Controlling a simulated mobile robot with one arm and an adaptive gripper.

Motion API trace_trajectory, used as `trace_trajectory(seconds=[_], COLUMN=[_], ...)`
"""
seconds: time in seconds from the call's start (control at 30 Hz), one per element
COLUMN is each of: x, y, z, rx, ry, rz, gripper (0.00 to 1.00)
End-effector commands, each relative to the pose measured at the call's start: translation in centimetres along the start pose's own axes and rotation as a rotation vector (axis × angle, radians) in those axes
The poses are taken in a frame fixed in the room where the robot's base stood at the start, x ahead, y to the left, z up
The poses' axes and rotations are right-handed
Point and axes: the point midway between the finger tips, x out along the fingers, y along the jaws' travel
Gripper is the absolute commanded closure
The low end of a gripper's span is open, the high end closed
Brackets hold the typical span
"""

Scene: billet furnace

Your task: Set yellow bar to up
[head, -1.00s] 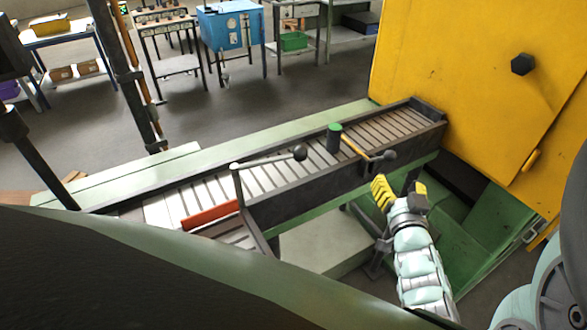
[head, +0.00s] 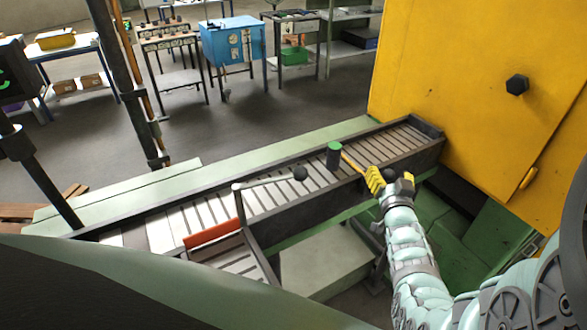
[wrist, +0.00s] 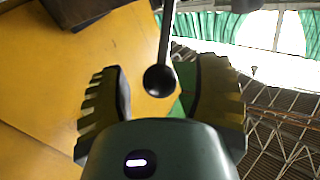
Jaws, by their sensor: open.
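The yellow bar (head: 352,164) is a short slanted bar at the near edge of the roller conveyor in the head view. In the wrist view, a black ball on a dark rod (wrist: 160,80) shows between the spread fingers, with gaps at both sides. In the head view my gripper hides that ball. I cannot tell whether anything touches it.
A pale lever with a black ball (head: 300,173) stands to the left, by a red bar (head: 213,232). The roller conveyor (head: 270,197) runs up to a large yellow housing (head: 440,70) at right. Tables and a blue cabinet (head: 232,42) stand far behind.

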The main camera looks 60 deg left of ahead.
Motion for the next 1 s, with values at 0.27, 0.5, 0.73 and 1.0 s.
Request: trace_trajectory(seconds=[0.27,0.5,0.73,1.0], x=[0.21,0.2,0.19,0.19], y=[0.09,0.08,0.06,0.05], z=[0.01,0.0,0.01,0.01], rx=[0.0,0.0,0.0,0.0], ry=[-0.001,0.0,0.0,0.0], rz=[0.002,0.002,0.001,0.001], gripper=[0.37,0.47,0.71,0.99])
